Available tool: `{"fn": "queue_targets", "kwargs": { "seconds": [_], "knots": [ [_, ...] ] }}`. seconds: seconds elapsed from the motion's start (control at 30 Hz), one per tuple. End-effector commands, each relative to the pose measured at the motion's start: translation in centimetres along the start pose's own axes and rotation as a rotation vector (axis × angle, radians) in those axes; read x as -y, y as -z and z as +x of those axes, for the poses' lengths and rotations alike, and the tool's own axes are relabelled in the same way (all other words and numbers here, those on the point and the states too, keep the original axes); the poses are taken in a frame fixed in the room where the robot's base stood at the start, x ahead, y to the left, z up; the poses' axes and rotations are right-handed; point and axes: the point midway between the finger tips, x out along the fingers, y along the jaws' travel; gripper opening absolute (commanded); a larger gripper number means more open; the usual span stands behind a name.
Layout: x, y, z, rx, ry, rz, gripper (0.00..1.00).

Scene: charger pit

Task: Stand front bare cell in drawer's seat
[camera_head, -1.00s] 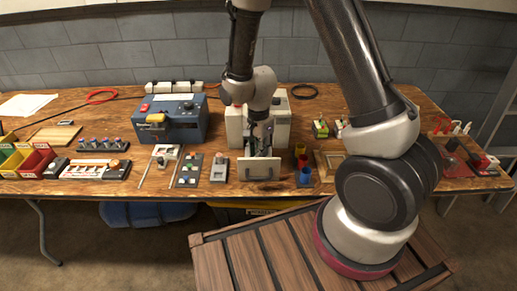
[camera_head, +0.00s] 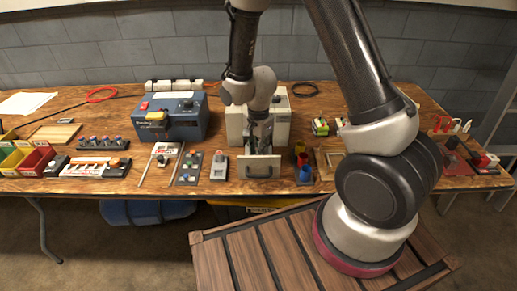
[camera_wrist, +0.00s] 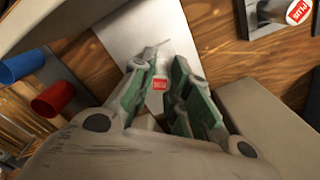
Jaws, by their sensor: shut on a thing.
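The drawer (camera_head: 247,168) is open at the front of the pale charger box (camera_head: 235,125), with its flat grey front panel toward me. My gripper (camera_head: 261,148) points down into the drawer, just behind that panel. In the wrist view its green-padded jaws (camera_wrist: 165,82) are closed in over the grey drawer surface (camera_wrist: 130,30), with a small red label (camera_wrist: 159,84) between them. They are shut on the bare cell, which the fingers mostly hide. I cannot tell whether the cell touches the seat, which is also hidden.
Blue and red cups (camera_head: 305,174) stand close to the right of the drawer. A small grey device (camera_head: 219,167) and a dark strip with coloured buttons (camera_head: 188,169) lie to its left. A blue machine (camera_head: 180,120) stands behind. Colour bins (camera_head: 30,160) are far left.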

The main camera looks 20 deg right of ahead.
Motion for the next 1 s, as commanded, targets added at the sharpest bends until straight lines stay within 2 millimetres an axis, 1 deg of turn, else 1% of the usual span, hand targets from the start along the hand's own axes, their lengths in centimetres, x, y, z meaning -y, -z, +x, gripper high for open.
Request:
{"fn": "queue_targets", "kwargs": {
  "seconds": [0.2, 0.23, 0.33, 0.37, 0.83, 1.0],
  "knots": [
    [0.01, 0.00, 0.12, 0.000, 0.000, 0.000, 0.00],
    [0.01, 0.00, 0.12, 0.000, 0.000, 0.000, 0.22],
    [0.00, 0.00, 0.12, 0.000, 0.000, 0.000, 0.41],
    [0.00, 0.00, 0.12, 0.000, 0.000, 0.000, 0.42],
    [0.00, 0.00, 0.09, 0.000, 0.000, 0.000, 0.42],
    [0.05, 0.01, -0.67, 0.000, 0.001, 0.000, 0.42]
  ]
}}
